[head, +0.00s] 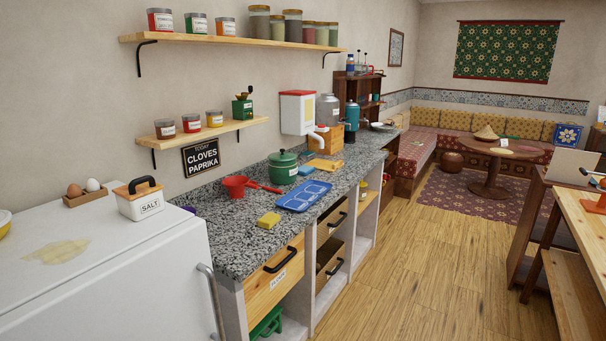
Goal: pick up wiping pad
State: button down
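A small yellow block that looks like a sponge, likely the wiping pad (268,220), lies on the speckled grey countertop (225,240) near its front edge. It is left of a blue compartment tray (303,196) and in front of a red pan (238,187). A flat yellow-orange item (325,165) lies farther back on the counter; I cannot tell what it is. My gripper is not in view.
A white fridge (110,285) at left carries a salt box (140,204), an egg holder (87,195) and a yellowish smear (62,251). A green pot (283,170) stands behind the tray. Wooden floor (410,270) is clear between the counter and the right-hand tables.

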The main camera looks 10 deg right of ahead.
aim_at(268, 221)
jog(key=i+l+u, duration=0.25)
jog(key=i, duration=0.15)
jog(key=i+l+u, duration=0.55)
jog(key=l, duration=0.25)
jog(key=i+l+u, duration=0.25)
jog(key=i+l, duration=0.15)
jog(key=i+l+u, duration=0.25)
jog(key=l, duration=0.35)
jog(key=i+l+u, duration=0.25)
jog(key=l, duration=0.3)
jog(key=l+u, duration=0.25)
jog(key=l, duration=0.35)
jog(key=i+l+u, duration=0.1)
jog(key=l+u, duration=0.15)
jog(key=l, duration=0.4)
